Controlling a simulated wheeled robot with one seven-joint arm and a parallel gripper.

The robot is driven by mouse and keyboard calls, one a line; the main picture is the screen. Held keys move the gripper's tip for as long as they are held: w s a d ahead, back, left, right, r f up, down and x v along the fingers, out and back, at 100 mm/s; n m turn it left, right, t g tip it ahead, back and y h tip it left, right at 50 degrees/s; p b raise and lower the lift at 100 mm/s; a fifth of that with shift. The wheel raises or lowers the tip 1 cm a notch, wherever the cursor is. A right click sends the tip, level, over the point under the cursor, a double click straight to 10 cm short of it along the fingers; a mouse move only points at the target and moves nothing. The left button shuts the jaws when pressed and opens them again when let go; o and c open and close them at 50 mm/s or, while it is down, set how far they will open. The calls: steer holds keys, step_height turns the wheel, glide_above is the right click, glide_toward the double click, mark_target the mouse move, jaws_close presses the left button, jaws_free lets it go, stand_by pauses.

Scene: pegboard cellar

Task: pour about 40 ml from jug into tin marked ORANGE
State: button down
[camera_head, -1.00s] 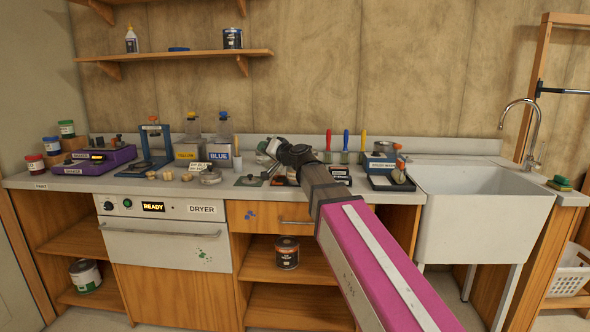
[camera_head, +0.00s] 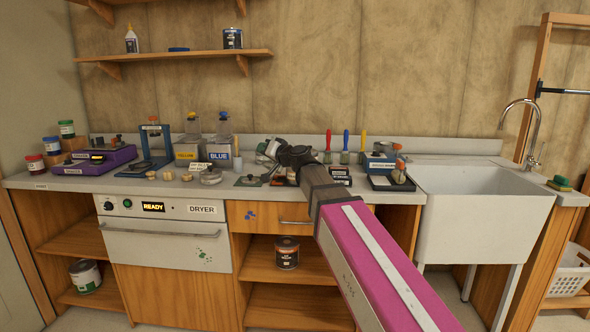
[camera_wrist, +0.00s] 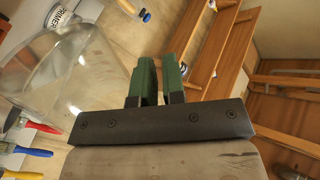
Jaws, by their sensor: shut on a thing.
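My gripper (camera_wrist: 158,82) has green fingers and is shut on a clear, see-through jug (camera_wrist: 82,72), whose wide body fills the left of the wrist view. The exact part held is hard to make out. The jug appears strongly tilted in that view, but the camera is tilted too. In the head view my gripper (camera_head: 268,150) is above the middle of the counter, and my arm hides much around it. I cannot read ORANGE on any tin. A dark tin with an orange-brown label (camera_head: 286,253) stands on the shelf under the drawer.
Yellow (camera_head: 188,150) and blue (camera_head: 220,150) labelled bottles stand left of my gripper. A dark pad with small items (camera_head: 388,182) lies right of my arm, beside the sink (camera_head: 480,190). Upright coloured handles (camera_head: 346,140) line the back. A purple device (camera_head: 95,160) sits left.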

step_height(320, 180, down, 10)
steer(key=s+a+n+b, duration=0.1)
steer(key=s+n, duration=0.1)
steer(key=n, duration=0.5)
steer(key=shift+a+r+n+b, duration=0.25)
steer(key=shift+a+n+b, duration=0.05)
steer(key=shift+a, duration=0.1)
steer(key=shift+s+d, duration=0.1)
